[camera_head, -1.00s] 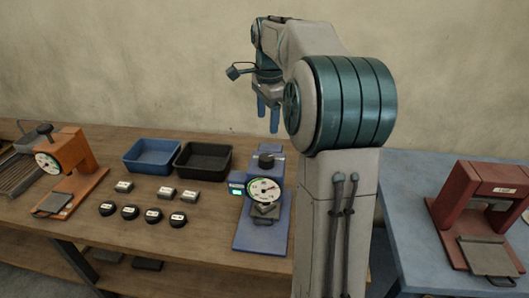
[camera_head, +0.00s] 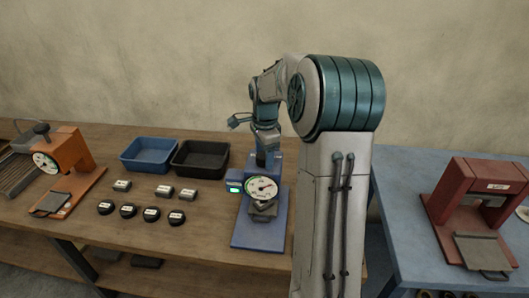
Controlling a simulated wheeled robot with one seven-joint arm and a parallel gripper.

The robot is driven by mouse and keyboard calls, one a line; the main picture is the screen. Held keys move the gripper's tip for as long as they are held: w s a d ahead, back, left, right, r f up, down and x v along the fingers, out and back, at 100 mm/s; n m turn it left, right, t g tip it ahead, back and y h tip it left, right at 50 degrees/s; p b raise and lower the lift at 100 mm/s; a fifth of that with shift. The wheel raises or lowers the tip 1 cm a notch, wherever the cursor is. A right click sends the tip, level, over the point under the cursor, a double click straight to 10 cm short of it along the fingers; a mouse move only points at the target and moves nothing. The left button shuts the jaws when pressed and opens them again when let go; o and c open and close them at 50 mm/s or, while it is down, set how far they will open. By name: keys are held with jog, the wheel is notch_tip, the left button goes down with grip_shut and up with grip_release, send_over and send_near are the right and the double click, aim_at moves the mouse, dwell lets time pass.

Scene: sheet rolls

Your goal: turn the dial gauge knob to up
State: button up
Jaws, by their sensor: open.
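The blue dial gauge (camera_head: 262,215) stands on the wooden table, with a round white dial face (camera_head: 262,188) and a small lit green display on its left side. Its dark top knob is hidden behind my gripper. My gripper (camera_head: 267,163) points down at the top of the gauge, its blue fingers around or just in front of the knob's place. The fingers are open; I cannot tell whether they touch the knob.
An orange gauge (camera_head: 75,155) stands at the left, and a red press (camera_head: 485,205) stands on the blue table at the right. A blue bin (camera_head: 148,168) and a black bin (camera_head: 200,172) sit behind several small blocks and black pucks.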

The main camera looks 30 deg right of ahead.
jog(key=shift+c, duration=0.3)
jog(key=c, duration=0.9)
jog(key=shift+n, duration=0.3)
jog(key=n, duration=0.4)
jog(key=shift+n, duration=0.3)
jog(key=n, duration=0.4)
jog(key=shift+n, duration=0.3)
jog(key=n, duration=0.7)
jog(key=shift+w+g+y, duration=0.15)
jog(key=shift+g+y, duration=0.15)
jog(key=n+p, duration=0.1)
jog(key=n, duration=0.5)
jog(key=shift+f, duration=0.1)
jog(key=shift+n, duration=0.3)
